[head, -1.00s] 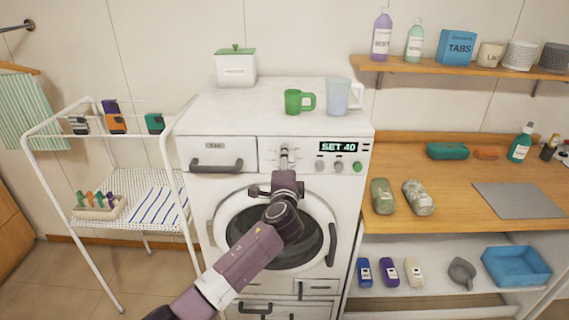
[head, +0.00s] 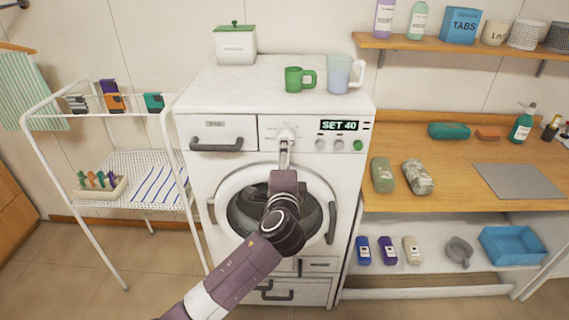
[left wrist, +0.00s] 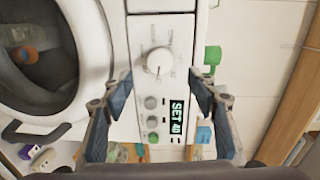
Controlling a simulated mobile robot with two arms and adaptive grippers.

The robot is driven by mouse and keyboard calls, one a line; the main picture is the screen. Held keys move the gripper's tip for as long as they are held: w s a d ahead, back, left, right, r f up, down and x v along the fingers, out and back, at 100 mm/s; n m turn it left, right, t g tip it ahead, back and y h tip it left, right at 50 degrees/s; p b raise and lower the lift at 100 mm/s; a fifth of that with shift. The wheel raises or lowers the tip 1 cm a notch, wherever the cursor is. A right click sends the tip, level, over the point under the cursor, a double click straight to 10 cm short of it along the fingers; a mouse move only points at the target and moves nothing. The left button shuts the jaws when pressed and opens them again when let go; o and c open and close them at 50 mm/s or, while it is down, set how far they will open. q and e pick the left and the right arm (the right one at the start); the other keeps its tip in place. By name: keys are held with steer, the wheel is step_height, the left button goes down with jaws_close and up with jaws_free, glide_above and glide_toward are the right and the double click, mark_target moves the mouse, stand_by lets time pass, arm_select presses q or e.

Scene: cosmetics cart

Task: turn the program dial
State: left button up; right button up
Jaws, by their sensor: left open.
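The program dial (head: 287,134) is a round white knob on the upper front panel of the white washing machine (head: 220,100). In the left wrist view the dial (left wrist: 160,62) shows fully, with a dark pointer mark on its face. The display (head: 338,125) to its right reads "SET 40". My left gripper (head: 286,150) is just below and in front of the dial in the head view. In the left wrist view its two blue-padded fingers (left wrist: 160,80) are spread wide, with the dial between and beyond them, apart from both. My right gripper is not in view.
Two grey buttons and a green button (head: 358,145) sit right of the dial. A drawer with a dark handle (head: 217,144) is at left. A green mug (head: 293,80) and a pale pitcher (head: 339,75) stand on top. A drying rack (head: 62,99) stands left, a wooden counter right.

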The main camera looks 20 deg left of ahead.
arm_select(q)
steer(key=shift+v, duration=1.3)
steer(key=s+a+f+n+g+h+b, duration=0.1)
steer(key=s+f+g, duration=0.3)
steer(key=f, duration=1.2)
steer(key=s+f+n+g+h+b, duration=0.15)
steer(key=s+f, duration=0.45)
steer(key=f, duration=1)
steer(key=s+a+f+n+g+h, duration=0.1)
steer(key=s+f+g, duration=0.25)
steer(key=f, duration=1.25)
steer(key=s+f+n+g+b, duration=0.2)
steer(key=s+f+n+g, duration=0.15)
steer(key=s+f, duration=1.45)
steer(key=s+a+f+n+g, duration=0.1)
steer(key=s+f+n, duration=0.1)
steer(key=s, duration=1.1)
steer(key=s+a+f+n+g+h, duration=0.1)
steer(key=s+f, duration=0.4)
steer(key=s, duration=0.8)
steer(key=shift+s+n+g+b, duration=0.35)
steer(key=shift+n+g+b, duration=0.1)
steer(key=shift+n, duration=0.55)
steer(key=shift+w+h, duration=0.1)
steer(key=shift+h, duration=0.15)
